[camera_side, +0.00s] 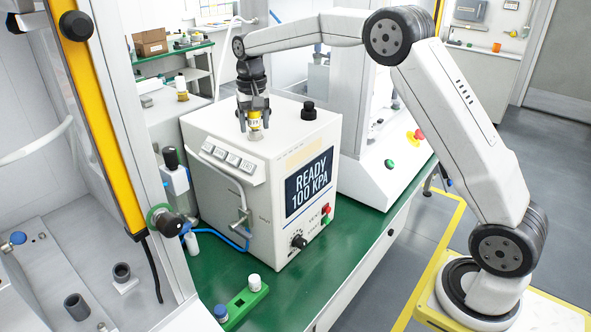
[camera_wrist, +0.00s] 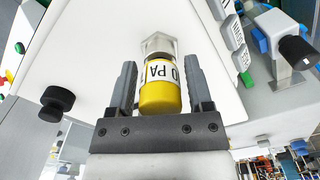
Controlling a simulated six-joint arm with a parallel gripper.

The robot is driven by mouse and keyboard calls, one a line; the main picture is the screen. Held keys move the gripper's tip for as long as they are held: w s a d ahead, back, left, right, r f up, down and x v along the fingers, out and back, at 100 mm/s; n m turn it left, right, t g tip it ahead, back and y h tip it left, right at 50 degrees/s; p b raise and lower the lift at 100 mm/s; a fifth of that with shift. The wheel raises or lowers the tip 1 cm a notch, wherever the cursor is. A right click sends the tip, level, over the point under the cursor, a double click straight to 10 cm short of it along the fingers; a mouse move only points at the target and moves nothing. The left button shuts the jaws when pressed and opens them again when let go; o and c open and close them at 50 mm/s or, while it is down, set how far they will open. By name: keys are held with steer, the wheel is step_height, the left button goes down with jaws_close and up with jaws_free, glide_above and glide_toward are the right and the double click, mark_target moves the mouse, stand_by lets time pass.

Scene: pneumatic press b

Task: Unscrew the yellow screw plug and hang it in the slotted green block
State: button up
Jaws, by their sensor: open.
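The yellow screw plug (camera_side: 254,121) stands at the top of the white press housing. In the wrist view the plug (camera_wrist: 160,97) has a yellow body and a white band with black lettering; a pale fitting (camera_wrist: 159,44) lies beyond it. My gripper (camera_side: 253,112) is directly above and around the plug. In the wrist view its two dark fingers (camera_wrist: 163,80) stand on either side of the plug, with a visible gap at each side. The green block (camera_side: 243,301) lies on the bench in front of the housing, carrying one blue-topped and one white-topped piece.
The housing (camera_side: 218,205) has a display reading READY 100 KPA (camera_side: 308,183). A black knob (camera_side: 308,110) stands on its top, right of the plug. A row of labelled keys (camera_side: 228,157) lies at the front left. A yellow-and-white frame (camera_side: 97,110) stands at left.

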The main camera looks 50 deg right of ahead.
steer(key=c, duration=0.8)
steer(key=shift+n, duration=0.9)
steer(key=shift+n, duration=0.8)
steer(key=shift+n, duration=0.9)
steer(key=shift+n, duration=0.4)
